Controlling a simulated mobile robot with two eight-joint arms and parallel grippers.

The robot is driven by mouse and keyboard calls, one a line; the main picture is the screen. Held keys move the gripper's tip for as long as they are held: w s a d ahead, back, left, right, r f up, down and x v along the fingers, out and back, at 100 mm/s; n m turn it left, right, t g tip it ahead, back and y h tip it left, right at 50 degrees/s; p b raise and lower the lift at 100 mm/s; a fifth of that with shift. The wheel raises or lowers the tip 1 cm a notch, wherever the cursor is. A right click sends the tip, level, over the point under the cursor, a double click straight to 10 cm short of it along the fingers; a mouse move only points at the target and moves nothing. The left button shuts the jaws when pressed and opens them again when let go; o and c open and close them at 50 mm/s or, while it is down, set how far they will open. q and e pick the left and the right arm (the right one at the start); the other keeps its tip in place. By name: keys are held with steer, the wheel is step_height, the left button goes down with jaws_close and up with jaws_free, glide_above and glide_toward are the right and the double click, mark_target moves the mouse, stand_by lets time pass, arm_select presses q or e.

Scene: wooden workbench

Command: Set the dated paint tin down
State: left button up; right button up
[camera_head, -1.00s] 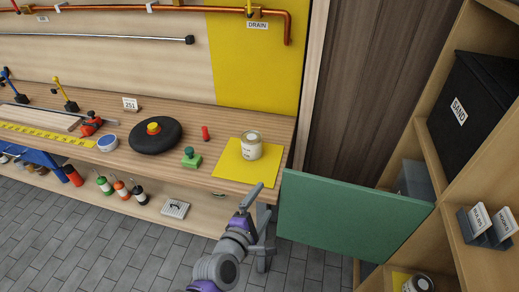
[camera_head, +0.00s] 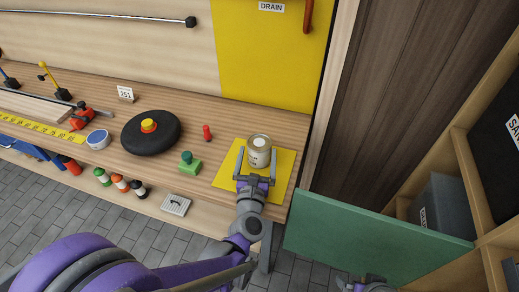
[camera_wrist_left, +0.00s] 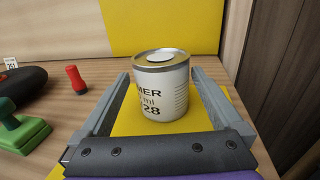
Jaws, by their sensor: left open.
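The paint tin (camera_head: 259,150) is a small cream can with a metal rim and a pale round lid spot. It stands upright on a yellow sheet (camera_head: 226,176) at the bench's right end. In the left wrist view the tin (camera_wrist_left: 160,88) shows printed "MER", "ml" and "28"; the rest of the print is out of sight. My left gripper (camera_head: 255,180) is open, its fingers reaching along both sides of the tin, with small gaps showing. My right gripper (camera_head: 366,285) shows only partly at the bottom edge, and its jaws are unclear.
A green stamp (camera_head: 189,164), a red peg (camera_head: 207,133) and a black disc (camera_head: 151,132) with a yellow-red knob stand left of the sheet. A green panel (camera_head: 370,238) juts out at the right, before wooden shelves (camera_head: 462,165). A yellow board (camera_head: 268,60) rises behind.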

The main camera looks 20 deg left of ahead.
mark_target(260, 141)
arm_select(q)
steer(key=w, duration=0.4)
steer(key=w+a, duration=0.1)
steer(key=w, duration=0.1)
steer(key=shift+w+f, duration=0.2)
steer(key=shift+f, duration=0.15)
steer(key=shift+d, duration=0.1)
steer(key=c, duration=1.5)
steer(key=shift+r, duration=0.1)
